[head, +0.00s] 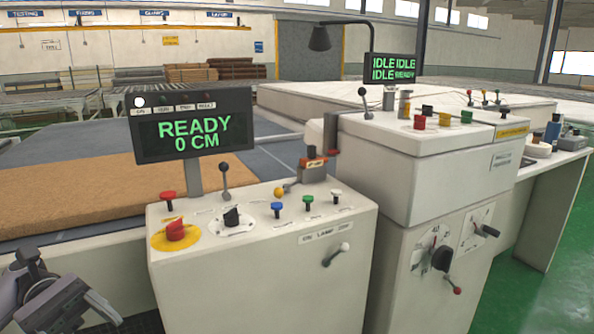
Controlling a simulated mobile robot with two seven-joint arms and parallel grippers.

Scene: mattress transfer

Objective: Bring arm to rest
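My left arm's end, with its dark gripper (78,302), shows at the lower left corner, partly cut off by the frame. It is left of the near control box (262,250) and apart from its top controls. Its fingers are not clear enough to tell open from shut, and I see nothing held in it. My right gripper is out of view.
The near box bears a red knob (175,230), levers, coloured buttons and a screen (193,127) reading "READY 0 CM". A taller control cabinet (430,185) stands to its right. A tan mattress slab (90,190) lies behind. Green floor (540,295) is clear at right.

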